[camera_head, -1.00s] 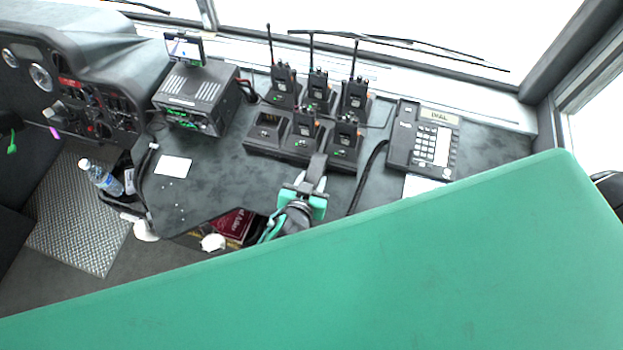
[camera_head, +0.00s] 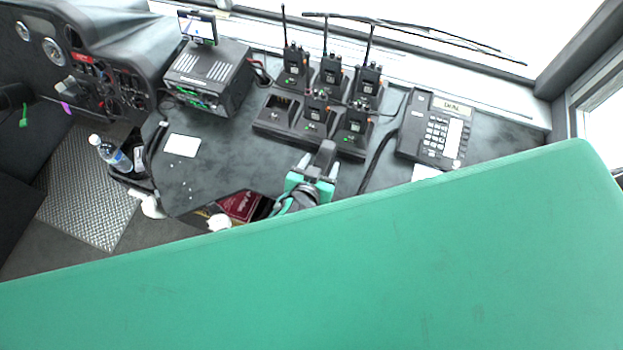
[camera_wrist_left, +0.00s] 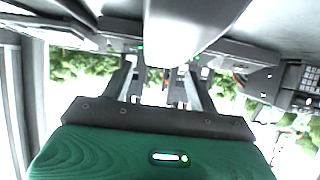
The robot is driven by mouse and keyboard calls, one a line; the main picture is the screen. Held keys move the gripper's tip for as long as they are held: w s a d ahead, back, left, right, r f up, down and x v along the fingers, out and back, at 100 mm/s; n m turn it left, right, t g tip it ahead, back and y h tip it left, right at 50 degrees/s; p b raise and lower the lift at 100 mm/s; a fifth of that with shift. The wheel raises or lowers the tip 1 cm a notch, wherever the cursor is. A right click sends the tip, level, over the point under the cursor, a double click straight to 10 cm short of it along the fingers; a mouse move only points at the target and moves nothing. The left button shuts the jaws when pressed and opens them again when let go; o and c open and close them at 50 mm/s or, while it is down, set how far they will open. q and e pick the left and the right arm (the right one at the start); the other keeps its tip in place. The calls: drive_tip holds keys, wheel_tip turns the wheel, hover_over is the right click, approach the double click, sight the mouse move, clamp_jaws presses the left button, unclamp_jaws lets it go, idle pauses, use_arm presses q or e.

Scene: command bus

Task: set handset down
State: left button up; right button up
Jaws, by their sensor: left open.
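The charger's front left slot looks empty. A black desk phone (camera_head: 440,138) stands to the right, with what looks like its own handset along its left side. My left gripper (camera_head: 325,152) is just in front of the charger, open, with nothing seen held. In the left wrist view its fingers (camera_wrist_left: 163,88) are apart, with the charger's green lights beyond. My right gripper is not in view.
A radio unit (camera_head: 208,77) with a small screen sits at the left of the dark counter. A white card (camera_head: 182,145) lies on the bare counter. A water bottle (camera_head: 112,153) stands lower left. A black cable runs between charger and phone. A broad green surface hides the foreground.

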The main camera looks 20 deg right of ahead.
use_arm(q)
drive_tip(key=b+v, duration=0.1)
drive_tip(key=v, duration=0.9)
drive_tip(key=shift+s+a+f+b, duration=0.1)
drive_tip(key=shift+s+f+b, duration=0.05)
drive_tip(key=shift+b, duration=0.25)
drive_tip(key=shift+v, duration=0.8)
